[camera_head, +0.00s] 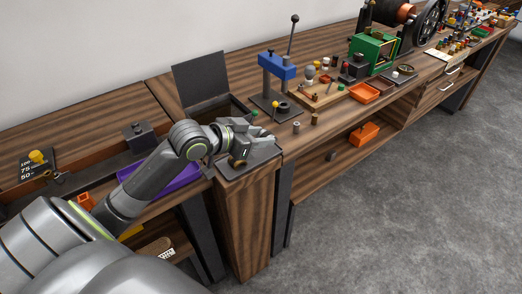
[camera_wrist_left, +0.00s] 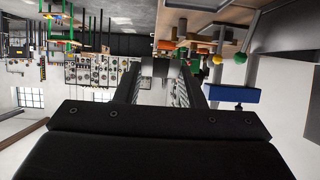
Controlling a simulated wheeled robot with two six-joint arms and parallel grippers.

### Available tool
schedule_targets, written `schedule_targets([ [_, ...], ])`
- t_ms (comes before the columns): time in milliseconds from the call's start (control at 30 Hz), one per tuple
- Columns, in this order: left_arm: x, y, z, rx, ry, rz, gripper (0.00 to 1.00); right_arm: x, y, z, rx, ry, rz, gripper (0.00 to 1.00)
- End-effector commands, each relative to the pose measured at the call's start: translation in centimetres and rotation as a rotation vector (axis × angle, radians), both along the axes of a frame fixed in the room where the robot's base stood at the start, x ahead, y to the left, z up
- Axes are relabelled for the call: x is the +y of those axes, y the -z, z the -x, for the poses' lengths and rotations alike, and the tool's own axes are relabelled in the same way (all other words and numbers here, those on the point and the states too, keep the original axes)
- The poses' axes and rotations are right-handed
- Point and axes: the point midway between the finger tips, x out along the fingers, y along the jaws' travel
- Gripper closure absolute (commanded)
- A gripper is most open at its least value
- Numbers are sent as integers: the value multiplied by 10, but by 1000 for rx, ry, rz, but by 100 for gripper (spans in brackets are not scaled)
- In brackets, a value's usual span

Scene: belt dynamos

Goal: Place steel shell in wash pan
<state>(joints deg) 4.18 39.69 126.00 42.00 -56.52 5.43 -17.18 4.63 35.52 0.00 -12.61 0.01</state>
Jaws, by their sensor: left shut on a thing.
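My left gripper (camera_head: 258,142) is over the dark plate (camera_head: 246,168) on the near corner of the bench. In the left wrist view its fingers (camera_wrist_left: 158,86) are closed on a small grey cylindrical piece (camera_wrist_left: 155,67), which looks like the steel shell. In the head view the gripper hides most of this piece. I cannot tell for certain which container is the wash pan. An orange-red tray (camera_head: 365,93) stands on the bench to the right, and a purple tray (camera_head: 178,181) lies at the left, partly behind my arm. My right gripper is not in view.
A blue press (camera_head: 277,66) with a tall lever stands behind the gripper. A small grey cylinder (camera_head: 296,127) and a brass one (camera_head: 314,119) stand near the bench's front edge. A green frame (camera_head: 373,52) is farther right. An orange bin (camera_head: 363,134) sits on the lower shelf.

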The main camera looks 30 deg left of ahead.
Motion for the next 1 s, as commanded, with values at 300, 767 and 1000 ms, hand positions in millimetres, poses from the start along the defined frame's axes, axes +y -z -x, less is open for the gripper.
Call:
schedule_targets([
  [300, 32, -14, -25, -1, -179, 1, 89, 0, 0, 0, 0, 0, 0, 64],
  [767, 32, 13, -25, 7, -184, 6, 89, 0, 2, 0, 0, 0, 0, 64],
  [1000, 33, 40, -25, 3, -182, 2, 89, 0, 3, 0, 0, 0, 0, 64],
])
